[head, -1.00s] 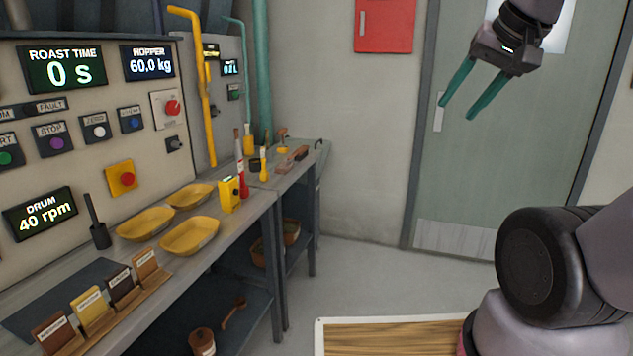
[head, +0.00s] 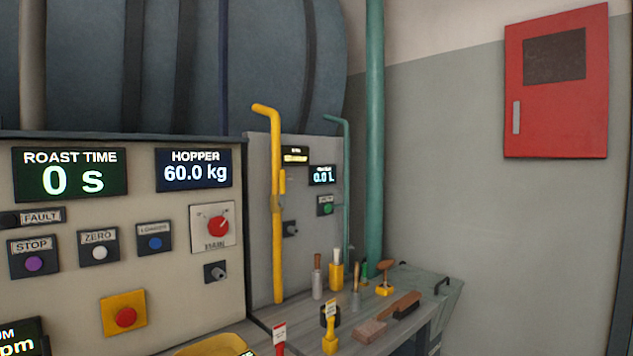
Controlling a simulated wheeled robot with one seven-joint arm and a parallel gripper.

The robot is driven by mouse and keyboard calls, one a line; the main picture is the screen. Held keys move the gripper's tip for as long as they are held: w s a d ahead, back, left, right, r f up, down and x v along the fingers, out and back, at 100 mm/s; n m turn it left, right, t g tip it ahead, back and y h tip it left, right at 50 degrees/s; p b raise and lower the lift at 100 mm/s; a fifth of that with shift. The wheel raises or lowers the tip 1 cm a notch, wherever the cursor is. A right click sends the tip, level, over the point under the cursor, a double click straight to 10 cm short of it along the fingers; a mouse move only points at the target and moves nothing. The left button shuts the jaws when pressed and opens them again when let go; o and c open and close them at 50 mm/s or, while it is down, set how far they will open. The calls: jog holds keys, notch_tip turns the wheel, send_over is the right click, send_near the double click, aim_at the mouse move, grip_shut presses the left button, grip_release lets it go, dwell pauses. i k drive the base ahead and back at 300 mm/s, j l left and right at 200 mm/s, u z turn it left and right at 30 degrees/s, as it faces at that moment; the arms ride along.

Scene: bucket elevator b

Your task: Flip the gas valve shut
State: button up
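A yellow pipe (head: 277,240), bent over at its top, runs up the front of the grey side panel (head: 260,170) in the middle of the head view. A small yellow fitting (head: 282,182) on its upper half looks like the gas valve and its lever. The lever seems to lie along the pipe, but it is too small to be sure of its position. My gripper is out of view, so its state and its distance from the pipe do not show.
A control panel (head: 75,185) with buttons and displays fills the left. A bench (head: 400,335) below the pipe holds brushes and small tools. A teal pipe (head: 374,120) stands right of the yellow one. A red cabinet (head: 555,120) hangs on the right wall.

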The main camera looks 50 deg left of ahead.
aim_at(283, 182)
jog(key=i+u, duration=0.25)
jog(key=i, duration=0.2)
jog(key=i+l+u, duration=0.1)
jog(key=i+u, duration=0.15)
jog(key=i, duration=0.15)
jog(key=i+u, duration=0.15)
jog(key=u, duration=0.25)
jog(key=i+u, duration=0.2)
jog(key=u, duration=0.2)
jog(key=i+l+u, duration=0.1)
jog(key=u, duration=0.3)
jog(key=i+l+u, duration=0.1)
jog(key=u, duration=0.25)
jog(key=i+l+u, duration=0.1)
jog(key=i+u, duration=0.2)
jog(key=u, duration=0.15)
jog(key=i+l+u, duration=0.25)
jog(key=u, duration=0.25)
